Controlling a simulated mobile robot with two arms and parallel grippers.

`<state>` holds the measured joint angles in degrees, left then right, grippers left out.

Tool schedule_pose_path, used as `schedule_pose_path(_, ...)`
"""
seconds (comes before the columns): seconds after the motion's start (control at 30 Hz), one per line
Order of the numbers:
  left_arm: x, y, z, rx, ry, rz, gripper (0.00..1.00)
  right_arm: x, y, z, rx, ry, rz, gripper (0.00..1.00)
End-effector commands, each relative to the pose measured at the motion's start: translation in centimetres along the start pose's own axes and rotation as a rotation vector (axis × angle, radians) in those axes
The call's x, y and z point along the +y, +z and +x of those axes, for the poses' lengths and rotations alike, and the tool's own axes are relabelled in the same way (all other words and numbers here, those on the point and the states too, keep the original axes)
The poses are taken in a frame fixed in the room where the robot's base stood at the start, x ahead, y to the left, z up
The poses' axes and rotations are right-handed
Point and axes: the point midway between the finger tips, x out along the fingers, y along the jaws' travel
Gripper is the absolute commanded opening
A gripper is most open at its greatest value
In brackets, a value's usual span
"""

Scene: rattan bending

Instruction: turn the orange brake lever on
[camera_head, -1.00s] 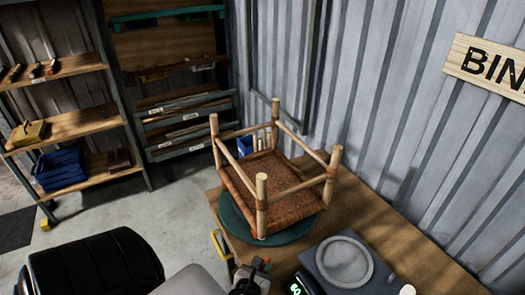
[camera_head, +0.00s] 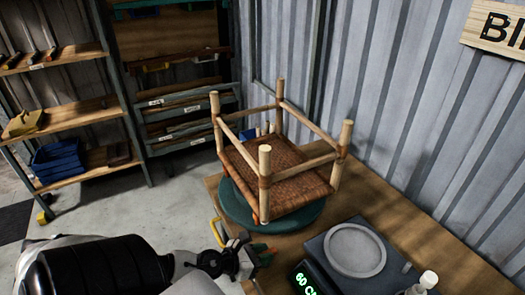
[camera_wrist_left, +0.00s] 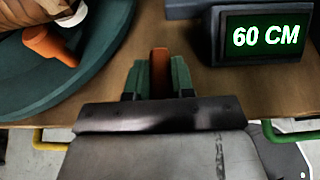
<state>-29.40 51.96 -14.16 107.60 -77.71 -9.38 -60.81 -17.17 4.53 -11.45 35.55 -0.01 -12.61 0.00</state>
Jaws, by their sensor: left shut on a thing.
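The orange brake lever (camera_wrist_left: 160,72) stands between the two green fingers of my left gripper (camera_wrist_left: 157,80) in the left wrist view, at the edge of the wooden bench. The gripper is shut on it, and the fingers hide the lever's sides. In the head view my left gripper (camera_head: 262,254) is at the bench's near edge, just below the green turntable (camera_head: 237,214). An upturned stool (camera_head: 283,170) with a woven seat sits on the turntable. My right gripper is not in view.
A grey device (camera_head: 320,250) with a round plate and a lit "60 CM" display (camera_wrist_left: 266,37) stands right of the gripper. A yellow handle (camera_head: 216,232) is on the bench's near side. Shelves (camera_head: 75,110) stand back left; a corrugated wall is behind the bench.

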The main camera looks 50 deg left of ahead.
Motion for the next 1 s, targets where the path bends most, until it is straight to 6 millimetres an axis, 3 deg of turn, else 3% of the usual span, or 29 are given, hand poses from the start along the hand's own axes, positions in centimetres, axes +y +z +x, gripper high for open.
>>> schedule_pose_path(0.47,-0.01,0.06,-0.01,0.000,-0.016,0.006,0.00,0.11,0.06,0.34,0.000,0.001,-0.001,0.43)
schedule_pose_path(0.5,-0.01,0.06,-0.01,0.000,-0.016,0.006,0.25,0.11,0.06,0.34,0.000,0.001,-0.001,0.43)
schedule_pose_path(0.67,0.00,0.06,0.00,0.000,-0.015,0.006,0.49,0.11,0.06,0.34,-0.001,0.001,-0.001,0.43)
schedule_pose_path(1.0,0.04,-0.04,-0.19,0.000,-0.014,0.006,0.49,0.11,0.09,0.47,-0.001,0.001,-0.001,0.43)
